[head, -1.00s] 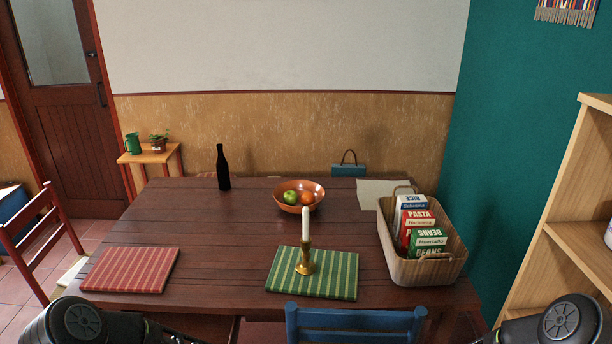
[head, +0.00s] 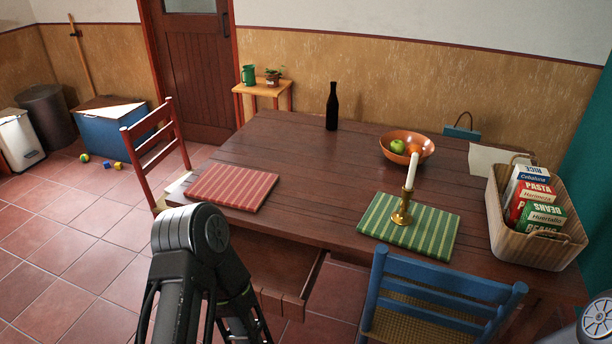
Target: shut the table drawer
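The dark wooden table (head: 300,150) stands in front of me. Its drawer (head: 313,278) is pulled out from under the near edge, left of the blue chair. The drawer's inside looks empty where it shows; its left part is hidden behind my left arm. My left arm rises from the bottom and bends beside the drawer, its elbow above the drawer's left side. My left gripper is out of the picture. Only a piece of my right arm shows at the lower right corner, and its gripper is not visible.
A blue chair (head: 440,295) stands close right of the drawer. A red chair (head: 155,140) stands at the table's left end. On the table are a green mat (head: 432,236) with a candlestick (head: 402,208), a red mat (head: 232,187) and a basket (head: 497,215).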

